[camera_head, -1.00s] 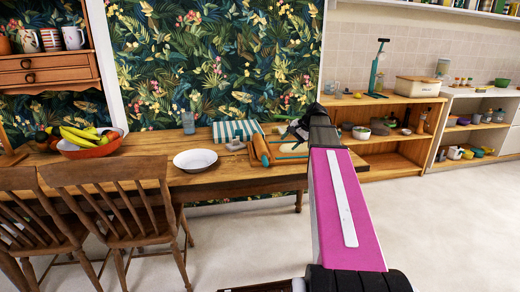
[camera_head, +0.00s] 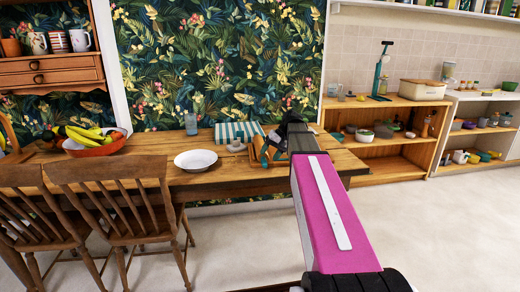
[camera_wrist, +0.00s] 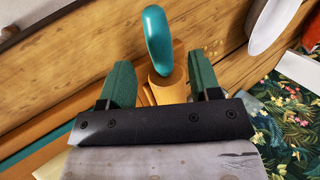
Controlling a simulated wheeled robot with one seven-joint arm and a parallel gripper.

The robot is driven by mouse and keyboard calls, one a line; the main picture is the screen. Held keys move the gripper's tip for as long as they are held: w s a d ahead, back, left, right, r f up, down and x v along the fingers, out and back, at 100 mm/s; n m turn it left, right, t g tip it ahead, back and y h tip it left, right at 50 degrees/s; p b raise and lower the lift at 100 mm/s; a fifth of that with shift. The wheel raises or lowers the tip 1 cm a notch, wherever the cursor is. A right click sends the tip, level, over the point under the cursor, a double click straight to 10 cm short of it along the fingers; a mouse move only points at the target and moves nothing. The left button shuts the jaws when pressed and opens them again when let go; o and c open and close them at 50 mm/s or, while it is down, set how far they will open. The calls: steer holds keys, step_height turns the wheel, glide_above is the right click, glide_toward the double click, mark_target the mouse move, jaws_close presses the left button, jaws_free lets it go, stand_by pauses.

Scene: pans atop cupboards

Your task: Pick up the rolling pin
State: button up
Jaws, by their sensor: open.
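The rolling pin has a wooden body and a teal handle. In the wrist view its teal handle (camera_wrist: 157,42) points up the picture, and part of its wooden body (camera_wrist: 166,86) shows below. My gripper (camera_wrist: 160,66) is open, with its green fingers on either side of the pin. It holds nothing, and I cannot tell whether a finger touches the pin. In the head view the pin (camera_head: 261,151) lies on the wooden table (camera_head: 225,178), partly hidden by my dark gripper (camera_head: 272,144).
A white plate (camera_head: 195,160), a striped teal and white cloth (camera_head: 226,132), a glass (camera_head: 191,123) and a red fruit bowl (camera_head: 92,150) stand on the table left of my gripper. Chairs (camera_head: 115,200) stand in front. Open shelves (camera_head: 395,150) are at the right.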

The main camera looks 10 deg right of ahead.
mark_target(265, 160)
steer(key=x, duration=0.4)
steer(key=shift+w+a+f, duration=0.1)
steer(key=shift+a+f, duration=0.1)
steer(key=shift+f, duration=0.15)
jaws_close()
